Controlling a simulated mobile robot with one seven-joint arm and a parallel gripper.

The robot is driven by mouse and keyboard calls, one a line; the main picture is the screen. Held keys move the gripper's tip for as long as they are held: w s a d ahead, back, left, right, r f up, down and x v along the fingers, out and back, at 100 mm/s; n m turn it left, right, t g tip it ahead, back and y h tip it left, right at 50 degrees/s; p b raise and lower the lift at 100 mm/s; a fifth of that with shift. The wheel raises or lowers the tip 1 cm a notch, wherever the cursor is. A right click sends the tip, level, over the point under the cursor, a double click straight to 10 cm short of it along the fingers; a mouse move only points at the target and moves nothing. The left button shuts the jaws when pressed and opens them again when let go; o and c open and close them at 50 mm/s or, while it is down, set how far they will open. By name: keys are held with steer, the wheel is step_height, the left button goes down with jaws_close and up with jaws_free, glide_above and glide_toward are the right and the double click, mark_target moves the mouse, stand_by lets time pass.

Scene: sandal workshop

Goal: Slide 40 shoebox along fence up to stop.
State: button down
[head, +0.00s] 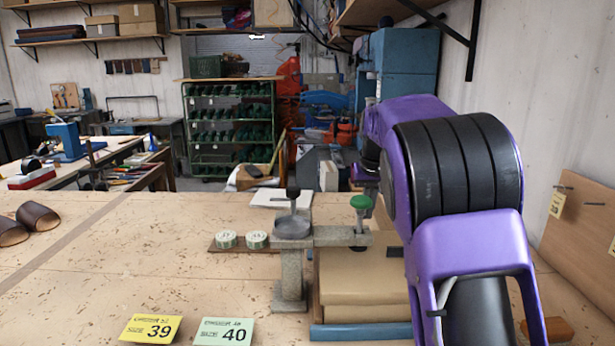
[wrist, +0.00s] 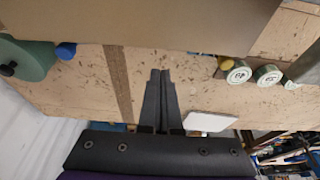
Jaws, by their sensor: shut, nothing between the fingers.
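A brown cardboard shoebox (head: 362,284) lies on the workbench, partly behind the grey clamp stand and my purple arm. No number is readable on it. It also fills the top of the wrist view (wrist: 150,18). My gripper (wrist: 160,72) is shut and empty, pointing at the box's side with a small gap in the picture; contact cannot be told. In the head view its fingers are hidden by my arm. A blue strip (head: 360,332) runs along the box's near side, possibly the fence. I cannot identify the stop for certain.
A green card marked 40 (head: 223,331) and a yellow card marked 39 (head: 151,328) lie at the front. Two round rolls (head: 242,239) sit left. The left bench is mostly clear.

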steer(key=shift+f, duration=0.1)
step_height(320, 180, down, 3)
steer(key=shift+f+b, duration=0.1)
steer(key=shift+b, duration=0.7)
steer(key=shift+s+b, duration=0.55)
steer(key=shift+s, duration=0.15)
steer(key=shift+w+p, duration=0.15)
steer(key=shift+p, duration=0.2)
steer(key=shift+w+p, duration=0.45)
steer(key=shift+p, duration=0.05)
step_height(320, 180, up, 8)
steer(key=p, duration=0.6)
steer(key=shift+p, duration=0.4)
